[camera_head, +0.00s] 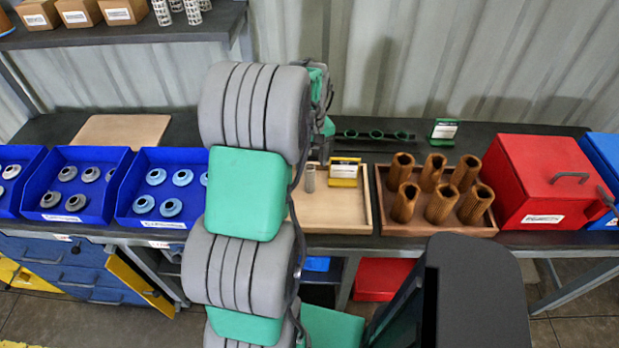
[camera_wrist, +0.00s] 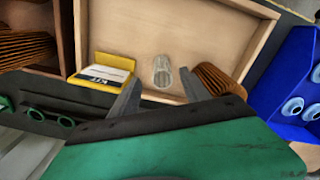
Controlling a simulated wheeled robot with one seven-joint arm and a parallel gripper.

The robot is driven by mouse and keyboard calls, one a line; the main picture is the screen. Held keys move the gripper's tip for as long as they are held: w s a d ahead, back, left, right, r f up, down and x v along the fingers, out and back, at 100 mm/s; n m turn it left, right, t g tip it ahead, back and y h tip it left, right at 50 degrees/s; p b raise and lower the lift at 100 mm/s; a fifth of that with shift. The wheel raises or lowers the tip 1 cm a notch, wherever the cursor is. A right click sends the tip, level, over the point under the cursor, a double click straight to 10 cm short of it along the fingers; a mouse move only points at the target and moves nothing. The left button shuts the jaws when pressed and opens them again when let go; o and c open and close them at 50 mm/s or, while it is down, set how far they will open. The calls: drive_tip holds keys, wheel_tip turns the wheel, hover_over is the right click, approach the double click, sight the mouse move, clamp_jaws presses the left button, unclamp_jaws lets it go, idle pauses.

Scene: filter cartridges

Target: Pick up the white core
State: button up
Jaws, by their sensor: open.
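The white core (camera_wrist: 162,72), a small pale grey-white cylinder, is in the shallow wooden tray (camera_wrist: 180,25), near one wall. In the head view the core (camera_head: 309,178) appears just right of my arm, beside a yellow label holder (camera_head: 344,172). My gripper (camera_wrist: 159,77) is open, its two fingers pointing toward the tray. In the wrist view the core appears between the fingertips and slightly beyond them, not held; the exact gap cannot be told. A brown pleated filter (camera_wrist: 217,80) is close to the right finger. The head view hides most of the gripper behind my arm.
The yellow holder (camera_wrist: 102,72) is near the left finger. A tray of brown filters (camera_head: 378,200) and a red box (camera_head: 548,182) are to the right. Blue bins (camera_head: 140,205) are left. A green ring rack (camera_head: 375,135) stands behind. Much of the wooden tray (camera_head: 335,222) is bare.

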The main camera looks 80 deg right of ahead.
sight(310, 179)
drive_tip(key=f+p, duration=0.1)
drive_tip(key=f, duration=0.2)
drive_tip(key=f+p, duration=0.1)
drive_tip(key=f, duration=0.3)
drive_tip(key=shift+w+f, duration=0.2)
drive_tip(key=shift+f, duration=0.05)
drive_tip(key=shift+c, duration=0.4)
clamp_jaws()
